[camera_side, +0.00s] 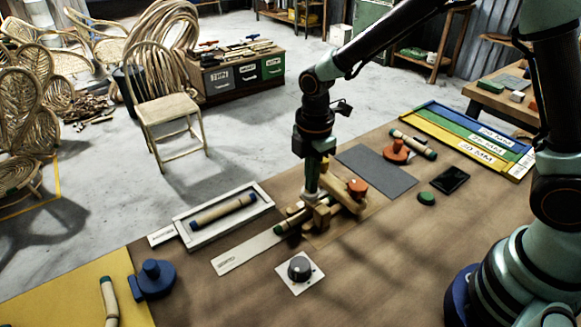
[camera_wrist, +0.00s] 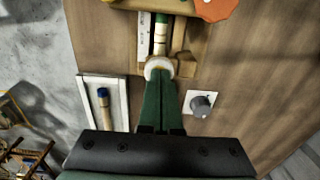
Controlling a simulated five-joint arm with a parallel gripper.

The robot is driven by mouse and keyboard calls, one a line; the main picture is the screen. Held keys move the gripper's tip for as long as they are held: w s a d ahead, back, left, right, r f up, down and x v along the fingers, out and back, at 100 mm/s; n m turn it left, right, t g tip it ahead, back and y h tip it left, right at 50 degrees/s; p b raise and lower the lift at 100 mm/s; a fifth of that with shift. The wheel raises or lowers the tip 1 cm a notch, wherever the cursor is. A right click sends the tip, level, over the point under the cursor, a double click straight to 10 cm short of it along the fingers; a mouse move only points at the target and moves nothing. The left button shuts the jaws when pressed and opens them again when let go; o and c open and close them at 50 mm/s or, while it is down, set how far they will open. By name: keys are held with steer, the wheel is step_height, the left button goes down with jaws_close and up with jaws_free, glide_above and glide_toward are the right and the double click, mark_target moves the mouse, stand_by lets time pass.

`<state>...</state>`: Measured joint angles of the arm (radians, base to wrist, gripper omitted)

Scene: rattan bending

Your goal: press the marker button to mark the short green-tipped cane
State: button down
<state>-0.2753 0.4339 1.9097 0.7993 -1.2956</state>
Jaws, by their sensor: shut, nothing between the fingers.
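My gripper (camera_side: 311,190) points straight down over the wooden jig, its fingers shut and empty. In the wrist view the fingertips (camera_wrist: 158,76) meet a pale round piece (camera_wrist: 158,64) at the jig's near edge; it looks like a button top, and I cannot tell whether it is pressed down. The cane (camera_side: 283,225) lies in the jig, its dark green tip toward the lower left. In the wrist view the cane (camera_wrist: 160,35) shows a green end and bands, just beyond the fingertips. An orange-red knob (camera_side: 357,187) sits on the jig to the right.
A white tray (camera_side: 262,190) holds a blue-tipped cane (camera_side: 222,211). A dial (camera_side: 299,268) is in front of the jig. A green button (camera_side: 427,198), a dark tablet (camera_side: 450,179) and another orange-red piece (camera_side: 396,150) lie right. A blue tool (camera_side: 152,278) is at the front left.

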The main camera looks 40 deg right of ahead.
step_height(320, 180, up, 14)
steer(key=shift+f, duration=0.15)
stand_by(0.7)
steer(key=s+d+r+m+t, duration=0.3)
steer(key=s+d+m, duration=0.7)
steer(key=m, duration=0.8)
steer(key=shift+s+d+t, duration=0.15)
steer(key=shift+d+t, duration=0.3)
steer(key=shift+t, duration=0.85)
steer(key=shift+r, duration=0.15)
